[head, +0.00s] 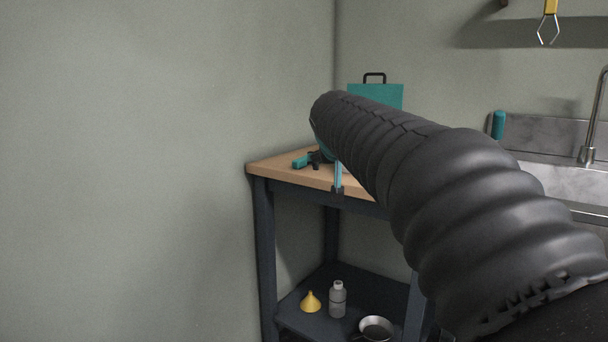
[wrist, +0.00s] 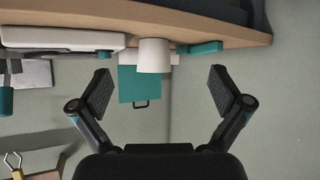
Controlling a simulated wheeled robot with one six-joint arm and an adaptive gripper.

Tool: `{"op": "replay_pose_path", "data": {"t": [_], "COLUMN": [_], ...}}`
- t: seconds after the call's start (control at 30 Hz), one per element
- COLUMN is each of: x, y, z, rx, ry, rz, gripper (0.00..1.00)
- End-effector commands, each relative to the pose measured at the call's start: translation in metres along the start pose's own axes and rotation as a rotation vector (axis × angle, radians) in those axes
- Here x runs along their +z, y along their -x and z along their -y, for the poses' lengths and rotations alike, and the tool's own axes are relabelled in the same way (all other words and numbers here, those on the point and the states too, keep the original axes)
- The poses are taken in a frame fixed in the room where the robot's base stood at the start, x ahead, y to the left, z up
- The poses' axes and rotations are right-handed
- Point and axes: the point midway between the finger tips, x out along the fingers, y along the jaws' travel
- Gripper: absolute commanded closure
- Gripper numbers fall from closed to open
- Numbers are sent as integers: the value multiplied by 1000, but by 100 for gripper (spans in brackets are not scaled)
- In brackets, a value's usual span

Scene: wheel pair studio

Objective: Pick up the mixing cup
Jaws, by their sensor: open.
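The mixing cup, a plain white cup (wrist: 154,56), shows in the wrist view, which is upside down. It stands against the wooden worktop (wrist: 190,27), between my fingers in the picture and beyond their tips. My gripper (wrist: 163,88) is open and empty, with one dark padded finger on each side. No contact with the cup shows. In the head view my dark ribbed arm reaches over the wooden worktop (head: 285,172) and hides the cup and most of my gripper.
The lower shelf holds a yellow funnel (head: 311,302), a grey bottle (head: 337,300) and a metal bowl (head: 375,327). A sink (head: 570,183) is right.

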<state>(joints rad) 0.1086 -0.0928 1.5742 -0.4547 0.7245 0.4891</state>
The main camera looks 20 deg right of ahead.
Motion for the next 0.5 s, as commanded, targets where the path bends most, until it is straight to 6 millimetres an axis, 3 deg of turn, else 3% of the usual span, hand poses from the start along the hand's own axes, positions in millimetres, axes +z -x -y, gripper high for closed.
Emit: {"op": "replay_pose_path", "data": {"t": [0.03,0.2,0.5], "x": [-12,-51,-72], "y": [-20,-48,-77], "z": [1,-1,-3], "rx": [14,45,57], "ry": [-16,-60,-78], "rz": [-33,-122,-160], "gripper": [0,0,0]}}
